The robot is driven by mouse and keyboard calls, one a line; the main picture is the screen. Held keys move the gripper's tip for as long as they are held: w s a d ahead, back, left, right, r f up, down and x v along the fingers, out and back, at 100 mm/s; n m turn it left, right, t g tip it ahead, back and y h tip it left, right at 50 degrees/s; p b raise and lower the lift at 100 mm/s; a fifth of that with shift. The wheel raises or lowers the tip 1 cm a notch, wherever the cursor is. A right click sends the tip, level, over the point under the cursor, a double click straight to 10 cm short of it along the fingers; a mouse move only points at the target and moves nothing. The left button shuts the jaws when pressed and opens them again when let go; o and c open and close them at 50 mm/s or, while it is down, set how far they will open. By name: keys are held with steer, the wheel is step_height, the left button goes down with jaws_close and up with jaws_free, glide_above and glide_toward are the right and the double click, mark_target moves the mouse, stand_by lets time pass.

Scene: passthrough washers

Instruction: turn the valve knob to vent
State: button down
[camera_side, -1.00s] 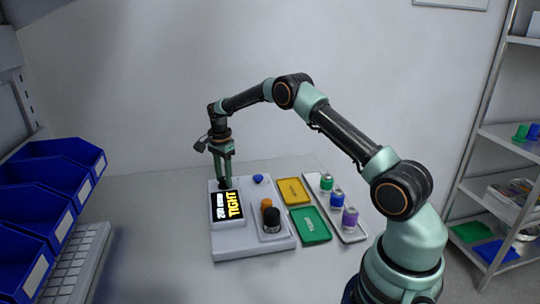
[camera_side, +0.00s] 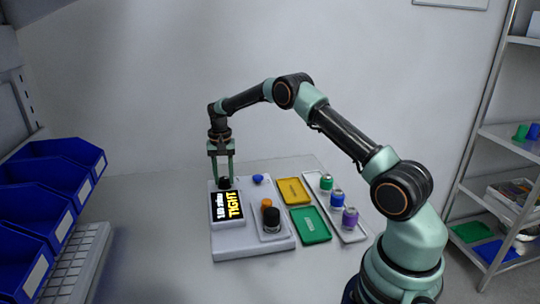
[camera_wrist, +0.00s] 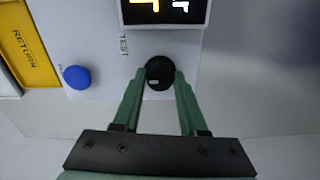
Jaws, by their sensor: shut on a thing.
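The black valve knob (camera_wrist: 159,70) sits on the white panel, just below the display in the wrist view. A small white mark shows on it, at the lower left of its face. The label TEST is printed beside it; no vent label is readable. My gripper (camera_wrist: 160,76) has a green finger on each side of the knob and is shut on it. In the side view my gripper (camera_side: 223,182) reaches straight down to the knob at the panel's far left corner. The display (camera_side: 228,206) reads TIGHT in yellow; its white line is too small to read surely.
A blue button (camera_side: 258,179) sits right of the knob. A black-and-orange jar (camera_side: 271,217) stands on the panel's front right. Yellow (camera_side: 294,191) and green (camera_side: 311,224) trays and a rack (camera_side: 357,234) with three capped vials lie to the right. Blue bins (camera_side: 30,220) stand at left.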

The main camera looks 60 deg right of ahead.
mark_target(224, 178)
steer(key=n, duration=0.4)
steer(key=shift+r+n, duration=0.1)
steer(key=shift+n, duration=2)
steer(key=shift+c, duration=2.2)
jaws_free()
step_height(224, 178, up, 12)
